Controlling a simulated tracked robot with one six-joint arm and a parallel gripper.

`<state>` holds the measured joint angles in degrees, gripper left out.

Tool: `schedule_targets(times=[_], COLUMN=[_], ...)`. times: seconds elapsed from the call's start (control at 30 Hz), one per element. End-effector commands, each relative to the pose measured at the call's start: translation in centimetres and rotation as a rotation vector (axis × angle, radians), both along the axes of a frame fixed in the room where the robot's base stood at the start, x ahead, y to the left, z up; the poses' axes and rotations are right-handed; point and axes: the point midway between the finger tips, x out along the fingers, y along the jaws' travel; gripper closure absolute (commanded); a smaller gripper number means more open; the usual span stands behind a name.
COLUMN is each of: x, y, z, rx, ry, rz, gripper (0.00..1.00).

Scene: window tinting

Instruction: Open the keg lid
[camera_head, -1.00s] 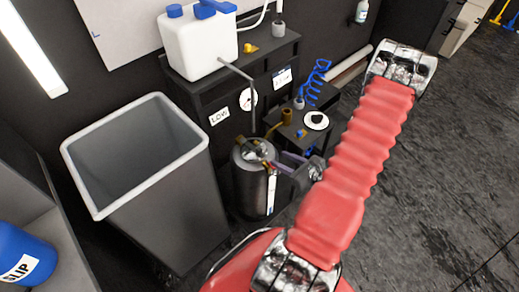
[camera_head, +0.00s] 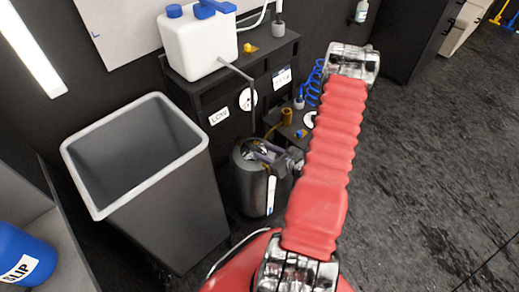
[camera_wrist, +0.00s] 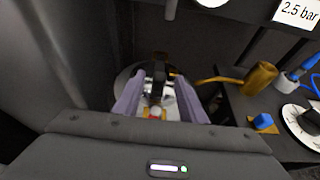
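The dark metal keg (camera_head: 250,188) stands on the floor between the grey bin and the black cabinet. Its round top shows in the wrist view, with a shiny lid (camera_wrist: 147,98) and a dark upright lever or handle (camera_wrist: 158,82) on it. My gripper (camera_wrist: 160,76) is over the keg top. Its two purple fingers are spread, one on each side of the dark handle, with gaps visible. In the head view my gripper (camera_head: 262,152) reaches the keg top from the right and hides part of it. I cannot tell whether the fingers touch the lid.
A tall grey bin (camera_head: 185,200) stands close on the left. Behind is a black cabinet (camera_head: 225,135) with gauge and labels, carrying a white jug (camera_head: 198,45). A brass fitting (camera_wrist: 260,77) and blue hose (camera_head: 314,82) are at the right. Open floor (camera_head: 430,180) lies right.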

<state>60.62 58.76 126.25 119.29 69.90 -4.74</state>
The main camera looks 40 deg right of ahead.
Motion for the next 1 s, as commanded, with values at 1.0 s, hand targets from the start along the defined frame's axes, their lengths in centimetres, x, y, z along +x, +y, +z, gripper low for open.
schedule_targets(times=[1.0], x=[3.5], y=[0.2], z=[-1.4], rx=[0.0], ry=[0.0], rz=[0.001], gripper=[0.86])
